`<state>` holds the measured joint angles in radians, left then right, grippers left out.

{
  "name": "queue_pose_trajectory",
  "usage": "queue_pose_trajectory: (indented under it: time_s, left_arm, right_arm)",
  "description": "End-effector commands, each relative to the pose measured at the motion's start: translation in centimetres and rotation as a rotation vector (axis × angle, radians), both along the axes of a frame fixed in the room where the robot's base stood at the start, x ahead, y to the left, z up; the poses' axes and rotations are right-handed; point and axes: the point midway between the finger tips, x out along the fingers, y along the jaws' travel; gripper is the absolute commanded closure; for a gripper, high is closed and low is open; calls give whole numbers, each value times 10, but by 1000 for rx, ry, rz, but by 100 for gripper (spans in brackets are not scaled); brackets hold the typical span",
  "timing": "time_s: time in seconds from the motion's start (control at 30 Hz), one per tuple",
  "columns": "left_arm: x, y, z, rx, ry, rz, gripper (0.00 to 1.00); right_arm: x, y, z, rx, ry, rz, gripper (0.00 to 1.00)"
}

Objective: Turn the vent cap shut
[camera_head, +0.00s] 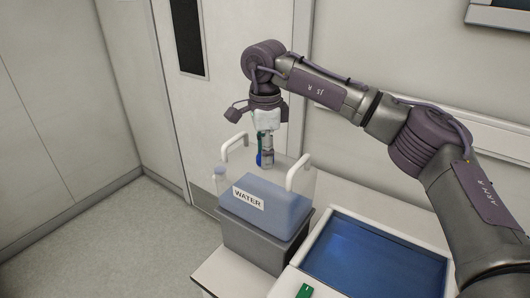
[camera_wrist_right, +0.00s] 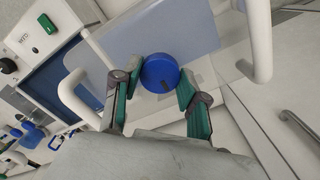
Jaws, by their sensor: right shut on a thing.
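The vent cap (camera_wrist_right: 159,73) is a round blue cap with a small dark mark on its side. In the wrist view it sits between the two green-padded fingers of my right gripper (camera_wrist_right: 160,80), which is shut on it. In the head view my right gripper (camera_head: 265,150) points down over the top of a clear water container (camera_head: 290,216). Only a bit of blue shows beside the fingers there, so the cap is mostly hidden. The container has white handles, a WATER label and bluish water inside. My left gripper is in neither view.
The container stands on a grey block (camera_head: 248,250) at the left end of a white bench. Its white handles (camera_head: 299,172) rise close to my right gripper. A blue-surfaced panel with a white frame (camera_head: 375,262) lies to the right. A small green item (camera_head: 305,291) is in front.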

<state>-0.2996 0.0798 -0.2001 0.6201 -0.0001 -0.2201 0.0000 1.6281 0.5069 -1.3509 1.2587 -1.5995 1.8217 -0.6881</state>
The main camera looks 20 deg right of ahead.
Motion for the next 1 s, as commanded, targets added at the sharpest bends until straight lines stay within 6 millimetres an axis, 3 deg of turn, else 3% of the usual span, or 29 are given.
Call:
queue_pose_trajectory:
  time_s: [0.43,0.47,0.6,1.0]
  left_arm:
    - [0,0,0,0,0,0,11]
    - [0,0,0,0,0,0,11]
    - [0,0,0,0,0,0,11]
    - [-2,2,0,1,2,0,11]
  right_arm:
    - [0,0,1,1,-2,-13,92]
    - [0,0,1,1,-2,-13,56]
    - [0,0,1,1,-1,-12,32]
    - [0,0,7,0,-1,-11,32]
